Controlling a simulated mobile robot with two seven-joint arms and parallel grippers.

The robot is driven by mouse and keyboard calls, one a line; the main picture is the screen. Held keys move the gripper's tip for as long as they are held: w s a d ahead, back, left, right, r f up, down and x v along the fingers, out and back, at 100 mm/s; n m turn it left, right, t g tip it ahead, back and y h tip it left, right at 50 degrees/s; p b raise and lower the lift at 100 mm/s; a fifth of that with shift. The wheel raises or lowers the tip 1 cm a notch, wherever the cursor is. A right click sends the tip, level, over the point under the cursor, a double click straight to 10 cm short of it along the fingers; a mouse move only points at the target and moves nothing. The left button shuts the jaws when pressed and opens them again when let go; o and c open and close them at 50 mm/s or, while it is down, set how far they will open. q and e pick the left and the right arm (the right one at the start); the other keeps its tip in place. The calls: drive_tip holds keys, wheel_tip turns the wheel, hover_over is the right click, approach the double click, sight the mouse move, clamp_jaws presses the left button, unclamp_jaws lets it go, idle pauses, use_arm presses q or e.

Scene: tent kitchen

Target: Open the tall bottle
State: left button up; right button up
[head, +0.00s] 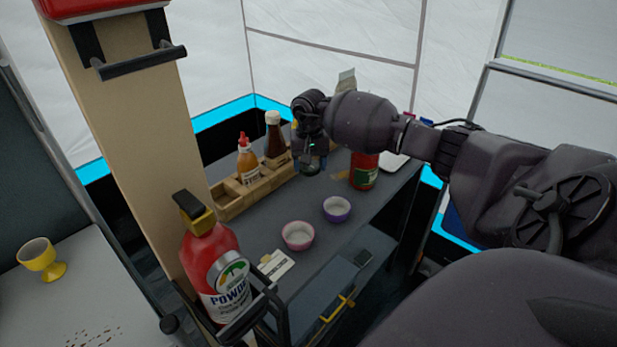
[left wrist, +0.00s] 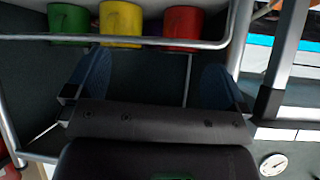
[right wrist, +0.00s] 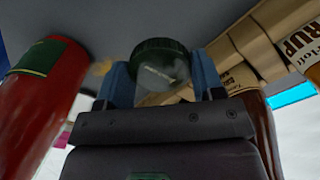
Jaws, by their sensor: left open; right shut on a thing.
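My right gripper (head: 311,143) reaches down over the dark counter and is shut on a clear glass container, whose lower part shows below it (head: 309,167). In the right wrist view, its round dark green lid (right wrist: 160,60) lies between the blue fingertips. The container's full height is hidden. A brown bottle with a white cap (head: 274,140) stands upright beside the gripper, to its left. A sauce bottle with a red nozzle (head: 247,160) stands nearer. My left gripper (left wrist: 153,80) is open and empty; it is out of the head view.
A wooden rack (head: 233,205) holds the sauce bottles. A red can (head: 364,172), a pink bowl (head: 297,235) and a purple bowl (head: 337,209) stand on the counter. A red powder extinguisher (head: 215,265) is near front left. Green, yellow and red cups (left wrist: 120,22) stand behind a rail.

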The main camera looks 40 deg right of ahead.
sight(309, 188)
wheel_tip(309, 188, down, 6)
drive_tip(key=shift+b, duration=0.3)
drive_tip(key=shift+f, duration=0.15)
drive_tip(key=shift+f, duration=0.1)
drive_tip(key=o, duration=1)
